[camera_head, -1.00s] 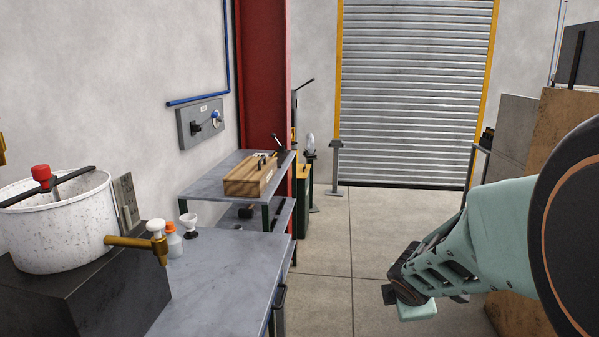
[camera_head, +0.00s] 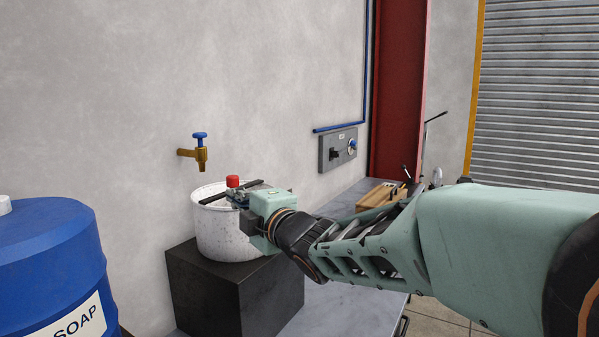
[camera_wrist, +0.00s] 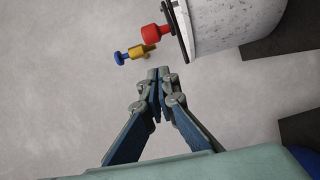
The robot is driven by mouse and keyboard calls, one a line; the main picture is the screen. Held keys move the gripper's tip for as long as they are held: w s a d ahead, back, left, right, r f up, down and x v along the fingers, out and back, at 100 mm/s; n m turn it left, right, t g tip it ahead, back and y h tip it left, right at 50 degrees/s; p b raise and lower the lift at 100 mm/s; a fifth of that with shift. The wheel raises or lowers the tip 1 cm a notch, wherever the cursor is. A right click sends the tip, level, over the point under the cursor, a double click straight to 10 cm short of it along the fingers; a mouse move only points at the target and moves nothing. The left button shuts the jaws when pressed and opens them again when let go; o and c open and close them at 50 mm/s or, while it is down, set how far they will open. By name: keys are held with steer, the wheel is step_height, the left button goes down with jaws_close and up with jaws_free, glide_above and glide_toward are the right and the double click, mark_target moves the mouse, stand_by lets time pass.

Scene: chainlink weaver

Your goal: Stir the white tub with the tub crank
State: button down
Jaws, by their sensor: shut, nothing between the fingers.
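The white speckled tub (camera_head: 222,241) stands on a black block in the head view. A dark bar (camera_head: 212,199) lies across its rim, and the tub crank's red knob (camera_head: 232,181) stands up above it. My gripper (camera_head: 238,199) is over the tub's right side, beside and a little below the knob's top, and hides part of the bar and rim. In the wrist view my gripper (camera_wrist: 158,74) is shut and empty. There the red knob (camera_wrist: 154,33) appears just beyond the fingertips, apart from them, with the tub (camera_wrist: 225,22) to its right.
A brass tap with a blue handle (camera_head: 200,153) juts from the wall behind the tub. A blue soap drum (camera_head: 50,255) stands at left front. The black block (camera_head: 205,290) supports the tub. A wooden box (camera_head: 380,194) and a wall panel (camera_head: 337,149) are farther right.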

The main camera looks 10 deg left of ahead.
mark_target(231, 181)
steer(key=s+a+r+p+x, duration=0.1)
steer(key=s+a+p+x, duration=0.15)
steer(key=x, duration=0.85)
steer(key=shift+n+y, duration=0.3)
steer(key=shift+n, duration=0.1)
steer(key=w+d, duration=0.1)
steer(key=d+p, duration=0.1)
steer(key=d, duration=0.1)
steer(key=w+d+p, duration=0.1)
steer(key=shift+w+d+f, duration=0.25)
steer(key=shift+w, duration=0.05)
steer(key=b, duration=0.1)
steer(key=d+b, duration=0.1)
steer(key=shift+w+d+f+b, duration=0.1)
steer(key=shift+w+d+b, duration=0.2)
steer(key=shift+w+d, duration=0.15)
steer(key=shift+d, duration=0.2)
